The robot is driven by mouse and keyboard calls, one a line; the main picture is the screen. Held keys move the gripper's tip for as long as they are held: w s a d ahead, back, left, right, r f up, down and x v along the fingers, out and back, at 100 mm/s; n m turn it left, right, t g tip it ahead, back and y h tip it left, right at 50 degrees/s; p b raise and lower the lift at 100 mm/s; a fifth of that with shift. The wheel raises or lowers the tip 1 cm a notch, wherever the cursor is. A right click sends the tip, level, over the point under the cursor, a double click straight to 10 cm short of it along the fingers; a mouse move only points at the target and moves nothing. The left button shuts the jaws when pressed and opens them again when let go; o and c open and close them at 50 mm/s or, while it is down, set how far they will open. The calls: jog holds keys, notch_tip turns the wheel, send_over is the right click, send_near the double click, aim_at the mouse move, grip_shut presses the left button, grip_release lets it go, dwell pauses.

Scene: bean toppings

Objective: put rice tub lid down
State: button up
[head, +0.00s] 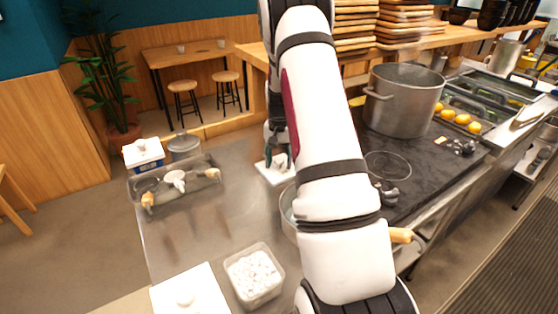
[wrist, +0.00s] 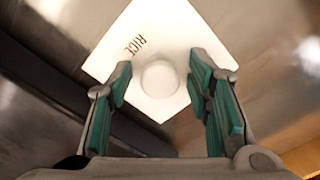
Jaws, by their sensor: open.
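The rice tub lid (wrist: 140,58) is a white square with the word RICE and a round knob (wrist: 160,79). In the wrist view it lies flat on the metal counter, with the knob between my fingers. My gripper (wrist: 162,90) is open, its green finger pads apart on both sides of the knob and not visibly touching it. In the head view the lid (head: 272,174) shows at the counter's back edge, partly hidden by my arm. My gripper (head: 279,160) is just above it.
An open tub of white contents (head: 254,276) and another white knobbed lid (head: 190,294) are at the front. A tray of utensils (head: 148,187) and a white box (head: 143,154) stand at left. A big pot (head: 402,100) is on the dark stove at right. The middle counter is clear.

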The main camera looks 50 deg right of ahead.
aim_at(279, 159)
notch_tip(279, 159, up, 12)
jog(key=s+a+r+n+t, duration=0.1)
jog(key=s+a+r+n, duration=0.15)
jog(key=a+r, duration=0.85)
jog(key=s+a+r+n+t, duration=0.1)
jog(key=s+a+r+n, duration=0.2)
jog(key=s+a, duration=0.45)
jog(key=s+a+r+n+t, duration=0.1)
jog(key=s+a+r+n, duration=0.3)
jog(key=a, duration=0.7)
jog(key=s+a+f+n+t, duration=0.1)
jog(key=s+a+f, duration=0.3)
jog(key=s, duration=0.7)
jog(key=shift+a+f+n+b, duration=0.25)
jog(key=shift+a+n+b, duration=0.25)
jog(key=shift+n, duration=0.25)
